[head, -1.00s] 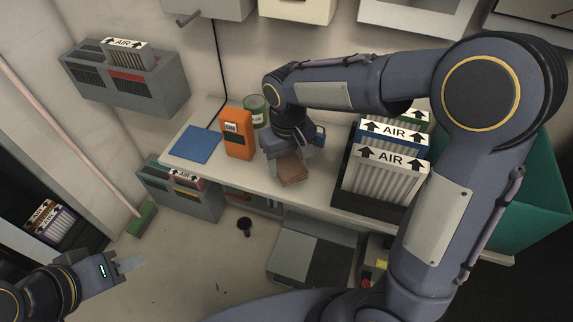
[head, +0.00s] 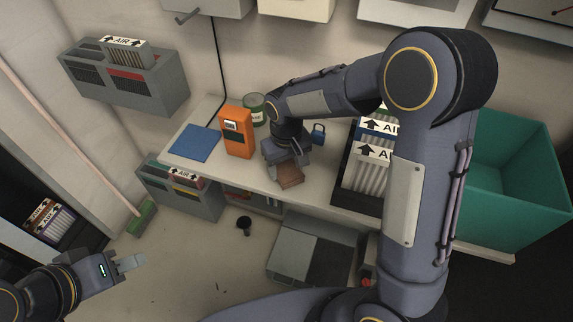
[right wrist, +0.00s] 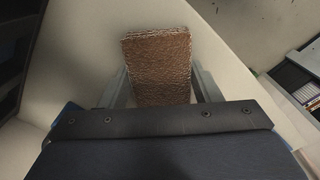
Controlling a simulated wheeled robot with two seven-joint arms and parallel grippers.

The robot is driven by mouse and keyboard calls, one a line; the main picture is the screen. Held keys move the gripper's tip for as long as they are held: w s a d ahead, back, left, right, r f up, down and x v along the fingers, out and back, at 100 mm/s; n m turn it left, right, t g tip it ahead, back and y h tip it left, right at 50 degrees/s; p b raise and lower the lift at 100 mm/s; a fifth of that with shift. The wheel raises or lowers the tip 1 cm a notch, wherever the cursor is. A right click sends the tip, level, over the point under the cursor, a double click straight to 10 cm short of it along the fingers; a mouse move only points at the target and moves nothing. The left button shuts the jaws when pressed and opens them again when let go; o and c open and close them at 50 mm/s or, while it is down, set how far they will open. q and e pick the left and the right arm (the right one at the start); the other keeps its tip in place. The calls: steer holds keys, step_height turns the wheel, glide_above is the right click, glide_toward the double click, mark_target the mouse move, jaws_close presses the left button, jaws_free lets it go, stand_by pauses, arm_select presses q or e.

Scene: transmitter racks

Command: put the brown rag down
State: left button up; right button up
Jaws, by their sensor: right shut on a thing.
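The brown rag (head: 289,177) is a folded, textured block at the front edge of the white bench. It also fills the middle of the right wrist view (right wrist: 158,65). My right gripper (head: 287,168) is shut on the rag, with a finger on each side of it. The rag is at or just above the bench top; I cannot tell whether it touches. My left gripper (head: 132,262) is low at the left, away from the bench, with nothing seen in it; its finger gap is not clear.
The bench (head: 232,172) carries a blue mat (head: 195,143), an orange meter (head: 237,132), a green can (head: 255,108), a blue padlock (head: 318,133) and a rack of AIR filters (head: 368,172). A teal bin (head: 520,185) stands at the right. Bare bench lies around the rag.

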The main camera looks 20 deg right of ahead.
mark_target(286, 168)
steer(key=o, duration=0.9)
steer(key=shift+r, duration=0.35)
step_height(286, 168, up, 12)
steer(key=shift+f+p, duration=0.2)
steer(key=shift+p, duration=0.4)
steer(key=shift+f, duration=0.1)
